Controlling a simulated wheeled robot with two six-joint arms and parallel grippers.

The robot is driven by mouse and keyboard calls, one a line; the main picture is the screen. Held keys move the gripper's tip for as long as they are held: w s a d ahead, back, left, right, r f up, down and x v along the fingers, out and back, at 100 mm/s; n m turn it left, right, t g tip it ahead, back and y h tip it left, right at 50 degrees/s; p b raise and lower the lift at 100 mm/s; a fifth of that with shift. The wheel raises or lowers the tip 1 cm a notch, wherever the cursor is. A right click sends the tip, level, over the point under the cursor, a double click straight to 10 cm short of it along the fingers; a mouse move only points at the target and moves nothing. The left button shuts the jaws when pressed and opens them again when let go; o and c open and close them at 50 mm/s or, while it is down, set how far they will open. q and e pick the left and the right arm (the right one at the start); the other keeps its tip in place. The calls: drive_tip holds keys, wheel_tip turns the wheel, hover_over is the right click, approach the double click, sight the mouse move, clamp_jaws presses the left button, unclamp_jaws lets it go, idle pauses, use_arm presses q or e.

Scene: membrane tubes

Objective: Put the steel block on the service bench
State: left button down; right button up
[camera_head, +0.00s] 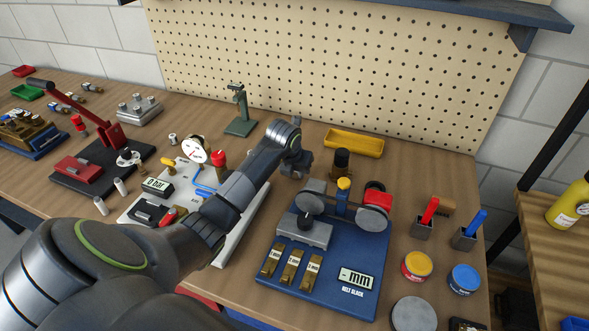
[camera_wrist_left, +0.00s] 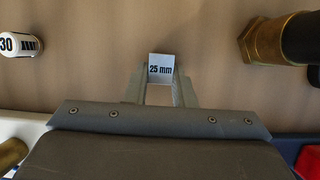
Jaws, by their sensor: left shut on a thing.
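The steel block (camera_wrist_left: 160,68) is a small grey piece marked "25 mm" in the left wrist view. It sits between the fingertips of my left gripper (camera_wrist_left: 160,80), which is shut on it. In the head view, my left gripper (camera_head: 297,163) is low over the back part of the wooden service bench (camera_head: 430,175), left of a black-topped brass part. The block cannot be made out there, and I cannot tell whether it touches the bench top. My right gripper is not in view.
The black-topped brass part (camera_head: 341,162) stands close on the right; it also shows in the left wrist view (camera_wrist_left: 265,42). A yellow tray (camera_head: 354,143) lies behind it. A white cylinder marked 30 (camera_wrist_left: 20,43) is at left in the wrist view.

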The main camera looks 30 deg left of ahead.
use_arm(q)
drive_tip(key=shift+f, duration=0.15)
drive_tip(key=c, duration=1.6)
unclamp_jaws()
drive_tip(key=o, duration=0.4)
drive_tip(key=shift+c, duration=0.2)
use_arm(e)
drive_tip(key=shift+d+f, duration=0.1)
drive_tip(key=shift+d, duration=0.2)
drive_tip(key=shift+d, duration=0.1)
